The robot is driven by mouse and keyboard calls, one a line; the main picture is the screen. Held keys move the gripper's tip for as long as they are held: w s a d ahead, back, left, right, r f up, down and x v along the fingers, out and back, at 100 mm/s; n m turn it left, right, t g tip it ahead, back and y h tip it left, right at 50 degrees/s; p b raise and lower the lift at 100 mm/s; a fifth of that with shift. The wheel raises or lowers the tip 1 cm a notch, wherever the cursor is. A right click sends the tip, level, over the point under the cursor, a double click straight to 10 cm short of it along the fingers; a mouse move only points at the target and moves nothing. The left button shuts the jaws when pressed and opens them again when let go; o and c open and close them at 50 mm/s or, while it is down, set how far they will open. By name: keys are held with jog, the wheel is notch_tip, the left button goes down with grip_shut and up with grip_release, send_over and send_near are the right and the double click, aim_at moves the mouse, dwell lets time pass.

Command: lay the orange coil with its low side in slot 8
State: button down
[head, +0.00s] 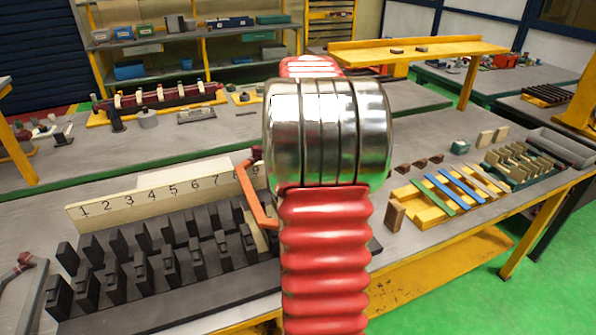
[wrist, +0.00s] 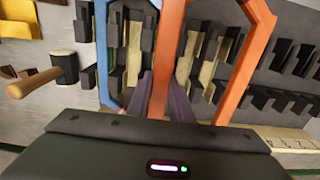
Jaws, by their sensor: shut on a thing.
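The orange coil (wrist: 243,65) is held in front of the stator block in the wrist view, its frame spanning several dark teeth. My gripper (wrist: 166,98) has its two dark fingers on either side of the coil's left leg. In the head view part of the orange coil (head: 256,197) shows at the right end of the stator block (head: 160,262), tilted, beside the number strip (head: 150,195). My own arm hides the rest of it and my gripper there. A blue coil (wrist: 102,55) shows left of the orange one. Slot 8 cannot be told apart clearly, nor whether the coil touches it.
In the wrist view a mallet (wrist: 38,82) lies left of the stator. In the head view a yellow rack with coloured strips (head: 440,192), a wooden block (head: 395,216) and a grey bin (head: 562,146) stand right of my arm.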

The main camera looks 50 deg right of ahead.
jog(key=shift+f, duration=2.35)
jog(key=shift+s, duration=0.1)
jog(key=shift+f, duration=0.3)
jog(key=shift+f, duration=1.75)
jog(key=shift+a+f, duration=0.1)
jog(key=shift+f, duration=1.25)
jog(key=shift+s+f, duration=0.1)
jog(key=shift+f, duration=0.1)
jog(key=c, duration=1.5)
grip_release()
jog(key=shift+f, duration=0.15)
jog(key=shift+r, duration=0.2)
